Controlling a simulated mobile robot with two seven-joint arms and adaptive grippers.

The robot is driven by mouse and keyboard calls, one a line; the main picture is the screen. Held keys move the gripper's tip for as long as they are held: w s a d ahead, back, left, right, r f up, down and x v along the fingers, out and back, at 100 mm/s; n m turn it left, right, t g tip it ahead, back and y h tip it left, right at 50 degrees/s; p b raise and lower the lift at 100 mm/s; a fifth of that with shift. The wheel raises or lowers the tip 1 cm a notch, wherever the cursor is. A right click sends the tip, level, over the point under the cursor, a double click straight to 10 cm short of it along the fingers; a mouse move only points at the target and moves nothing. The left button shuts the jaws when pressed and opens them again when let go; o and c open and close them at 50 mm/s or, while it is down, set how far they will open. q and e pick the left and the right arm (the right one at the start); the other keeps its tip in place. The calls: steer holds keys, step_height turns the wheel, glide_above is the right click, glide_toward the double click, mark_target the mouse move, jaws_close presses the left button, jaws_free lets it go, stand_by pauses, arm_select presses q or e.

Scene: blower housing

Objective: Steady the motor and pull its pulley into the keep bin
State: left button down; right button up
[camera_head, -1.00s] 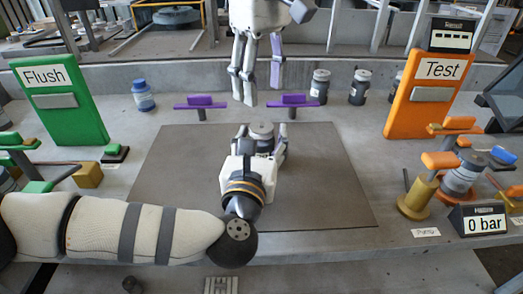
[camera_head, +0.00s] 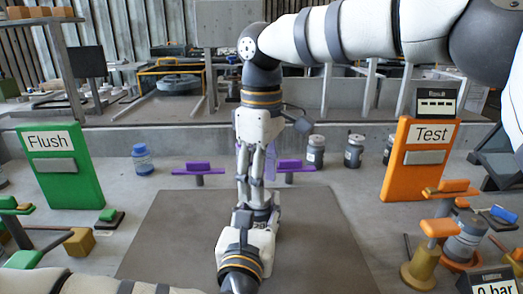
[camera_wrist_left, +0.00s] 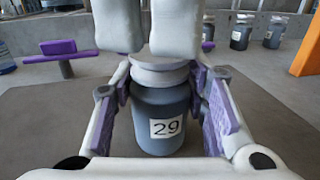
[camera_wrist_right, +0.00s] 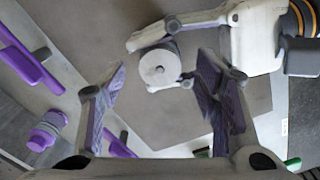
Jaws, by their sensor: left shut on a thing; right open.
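The motor (camera_wrist_left: 165,115) is a dark grey upright cylinder labelled 29, standing on the brown mat. My left gripper (camera_head: 258,214) is shut around its sides, with one purple-padded finger on each side. The pulley (camera_wrist_right: 160,68) is a pale round disc with a small centre hole, on top of the motor. My right gripper (camera_wrist_right: 163,80) is open and points down over the pulley. In the right wrist view its fingers are on either side of the disc, apart from it. In the head view the right gripper (camera_head: 258,185) hides most of the pulley. I cannot make out a keep bin.
Purple bars on posts (camera_head: 198,170) stand behind the mat (camera_head: 160,240). A green Flush panel (camera_head: 62,165) is at the left and an orange Test panel (camera_head: 420,160) at the right. A blue bottle (camera_head: 142,160) and dark jars (camera_head: 316,151) stand at the back.

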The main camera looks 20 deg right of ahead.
steer(key=shift+f, duration=1.2)
jaws_close()
steer(key=shift+r, duration=0.2)
steer(key=shift+r, duration=0.95)
steer(key=shift+r, duration=2)
arm_select(q)
steer(key=c, duration=0.9)
jaws_free()
steer(key=shift+o, duration=0.2)
